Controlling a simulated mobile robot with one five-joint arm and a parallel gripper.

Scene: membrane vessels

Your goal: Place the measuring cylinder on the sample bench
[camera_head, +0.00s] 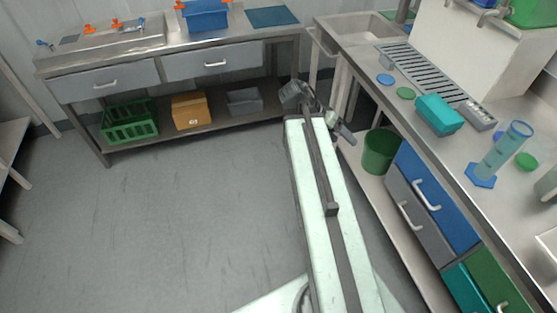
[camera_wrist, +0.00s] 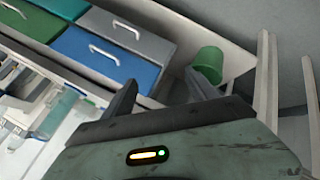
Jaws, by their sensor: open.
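A clear blue measuring cylinder (camera_head: 505,148) with a blue foot stands on the right-hand steel counter (camera_head: 463,150). It also shows at the left of the wrist view (camera_wrist: 59,112), partly cut by my gripper's body. My gripper (camera_wrist: 160,92) is open with nothing between its fingers. In the head view my gripper (camera_head: 342,128) is at the far end of my arm, left of the counter and well apart from the cylinder. A steel bench (camera_head: 230,44) with drawers stands along the back wall; I cannot tell which surface is the sample bench.
A teal box (camera_head: 440,114), a slotted drain (camera_head: 425,73) and coloured discs lie on the right counter. A green bin (camera_head: 380,151) stands beside blue and grey drawers. The back bench holds a blue tub (camera_head: 205,16) and a dark blue mat (camera_head: 272,16). The left floor is clear.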

